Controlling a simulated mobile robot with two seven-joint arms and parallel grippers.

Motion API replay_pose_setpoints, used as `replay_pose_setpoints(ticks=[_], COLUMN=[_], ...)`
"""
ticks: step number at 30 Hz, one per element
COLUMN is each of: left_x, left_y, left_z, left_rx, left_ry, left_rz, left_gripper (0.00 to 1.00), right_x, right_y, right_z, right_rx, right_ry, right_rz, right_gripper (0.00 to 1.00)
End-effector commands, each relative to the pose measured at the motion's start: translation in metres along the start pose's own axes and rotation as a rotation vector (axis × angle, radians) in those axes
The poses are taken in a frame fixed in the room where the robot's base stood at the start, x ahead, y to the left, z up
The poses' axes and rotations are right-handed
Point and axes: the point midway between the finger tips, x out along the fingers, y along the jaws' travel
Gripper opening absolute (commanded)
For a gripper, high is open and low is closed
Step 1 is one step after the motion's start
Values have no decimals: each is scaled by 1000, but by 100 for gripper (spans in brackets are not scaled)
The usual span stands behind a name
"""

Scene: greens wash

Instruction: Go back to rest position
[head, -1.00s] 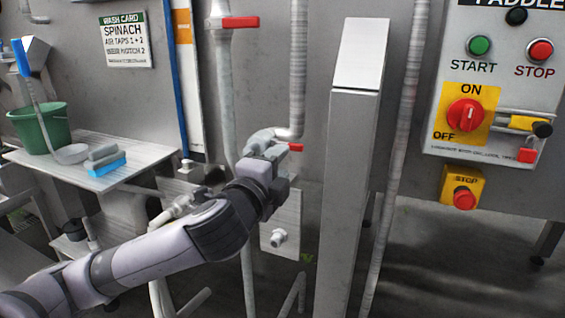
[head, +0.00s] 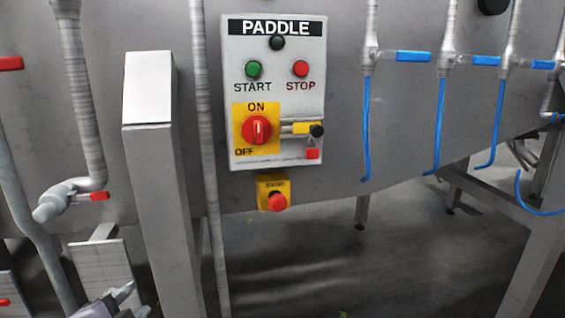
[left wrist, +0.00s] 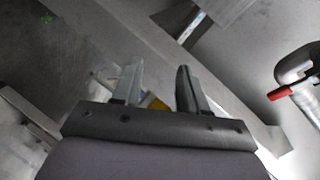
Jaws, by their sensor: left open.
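My left gripper (head: 128,302) shows at the bottom left of the head view, in front of the pipes and left of the grey post. In the left wrist view the left gripper's two fingers (left wrist: 158,85) stand apart with nothing held between them. Beyond them lie a grey metal beam and the floor. Only the gripper's tip end shows in the head view; the rest of that arm is below the frame. My right gripper is in neither view.
A grey post (head: 160,190) stands just right of the left gripper. Behind is the PADDLE control panel (head: 275,200) with a yellow stop box (head: 272,184) below it. A pipe with a red-handled valve (head: 94,196) is at left. Blue hoses (head: 366,130) hang at right.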

Motion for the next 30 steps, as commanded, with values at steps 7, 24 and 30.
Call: replay_pose_setpoints(ticks=[7,24,30], left_x=[-20,-101,-100], left_y=[148,289,288], left_z=[29,65,64], left_rx=[-454,-1010,-1006], left_ry=[-16,-176,-171], left_rz=[247,363,361], left_gripper=[43,83,83], right_x=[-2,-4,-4], right_y=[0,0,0], right_z=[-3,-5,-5], right_rx=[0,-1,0], right_ry=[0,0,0], right_rz=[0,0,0], right_gripper=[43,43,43])
